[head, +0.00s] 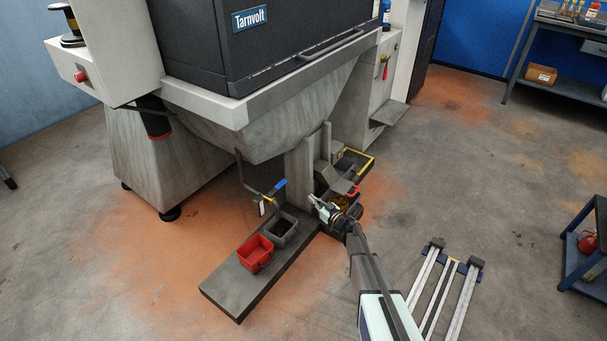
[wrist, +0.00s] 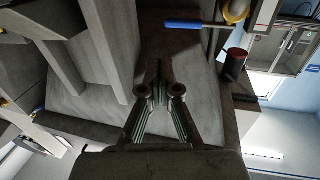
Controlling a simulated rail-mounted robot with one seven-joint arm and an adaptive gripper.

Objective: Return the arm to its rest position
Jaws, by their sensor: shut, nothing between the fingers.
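My arm reaches from the bottom of the head view up to the low part of the machine. My gripper (head: 326,207) is beside the grey post under the hopper, close to a red handle (head: 352,190). The wrist view shows my gripper (wrist: 160,92) with its two fingers brought together at the tips and nothing between them. It appears low, in front of grey metal surfaces. I cannot tell from these views whether it touches anything.
A red bin (head: 255,253) and a grey bin (head: 281,229) stand on a low plank (head: 237,287) left of my gripper. A blue-handled lever (head: 278,187) hangs from the hopper (head: 250,128). A yellow-edged tray (head: 368,166) lies behind. Open floor (head: 450,190) extends right, towards a blue trolley (head: 578,270).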

